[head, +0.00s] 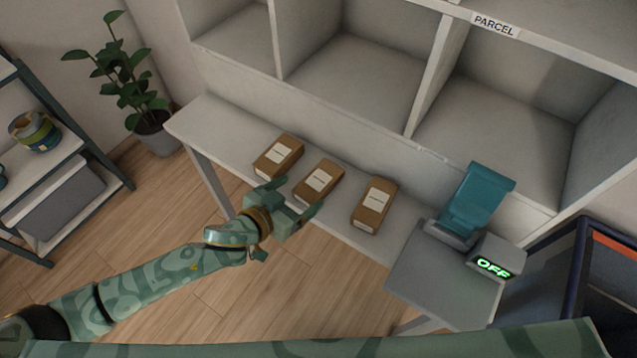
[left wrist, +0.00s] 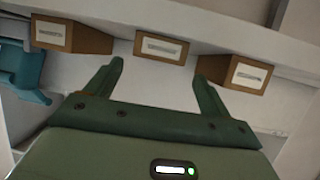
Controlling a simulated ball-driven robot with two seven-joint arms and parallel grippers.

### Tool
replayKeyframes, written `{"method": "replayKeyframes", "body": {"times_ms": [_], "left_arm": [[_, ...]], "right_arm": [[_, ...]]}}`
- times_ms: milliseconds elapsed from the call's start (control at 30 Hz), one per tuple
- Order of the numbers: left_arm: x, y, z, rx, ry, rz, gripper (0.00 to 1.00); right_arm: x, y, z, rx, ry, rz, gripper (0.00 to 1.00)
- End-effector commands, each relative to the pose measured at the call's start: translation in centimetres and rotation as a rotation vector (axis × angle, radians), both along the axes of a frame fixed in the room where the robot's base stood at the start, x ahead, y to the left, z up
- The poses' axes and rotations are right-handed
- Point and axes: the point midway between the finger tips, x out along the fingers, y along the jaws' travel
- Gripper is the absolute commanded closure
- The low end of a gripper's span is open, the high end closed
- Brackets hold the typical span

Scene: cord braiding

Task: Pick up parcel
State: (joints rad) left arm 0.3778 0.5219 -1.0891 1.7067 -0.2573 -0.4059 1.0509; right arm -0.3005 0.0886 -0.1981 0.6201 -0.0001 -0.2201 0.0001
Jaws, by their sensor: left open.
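Three brown box parcels with white labels lie in a row on a narrow white shelf (head: 222,128): a left parcel (head: 278,156), a middle parcel (head: 318,183) and a right parcel (head: 374,205). My left gripper (head: 293,196) is open and empty, at the shelf's front edge near the left and middle parcels. In the left wrist view its fingers (left wrist: 158,70) are spread, with the middle parcel (left wrist: 160,47) beyond the gap between them. The right parcel (left wrist: 70,36) shows there at the left, and the left parcel (left wrist: 236,74) at the right, close behind one finger. My right gripper is not in view.
White cubbies (head: 365,85) rise behind the shelf, one under a "PARCEL" sign (head: 495,25). A teal device (head: 477,200) and a box reading "OFF" (head: 495,265) stand on a small grey table (head: 430,290) at right. A potted plant (head: 155,135) stands left.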

Motion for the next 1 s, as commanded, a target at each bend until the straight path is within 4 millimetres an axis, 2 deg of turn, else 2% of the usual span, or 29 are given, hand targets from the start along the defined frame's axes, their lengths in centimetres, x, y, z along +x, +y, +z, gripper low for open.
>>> {"method": "replayKeyframes", "body": {"times_ms": [267,500,767,800,933,967,1000], "left_arm": [[1.9,-1.8,-1.3,0.001,-0.001,-0.001,0.18],[4.2,-4.1,-2.9,0.002,0.000,-0.002,0.18],[4.5,-4.4,-2.8,0.001,0.000,0.000,0.18],[4.5,-4.4,-2.8,0.001,0.000,0.000,0.24],[4.5,-4.4,-2.8,0.001,0.000,0.000,0.60],[4.5,-4.4,-2.8,0.001,0.000,0.000,0.67],[4.5,-4.4,-2.8,0.001,0.000,0.000,0.67]], "right_arm": [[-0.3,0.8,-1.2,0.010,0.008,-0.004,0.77],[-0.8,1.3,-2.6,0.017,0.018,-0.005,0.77],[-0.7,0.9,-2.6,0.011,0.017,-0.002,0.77],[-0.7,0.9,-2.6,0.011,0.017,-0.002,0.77],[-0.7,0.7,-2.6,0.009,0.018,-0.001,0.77],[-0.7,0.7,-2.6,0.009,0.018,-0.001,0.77],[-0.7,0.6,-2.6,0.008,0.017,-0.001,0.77]]}}
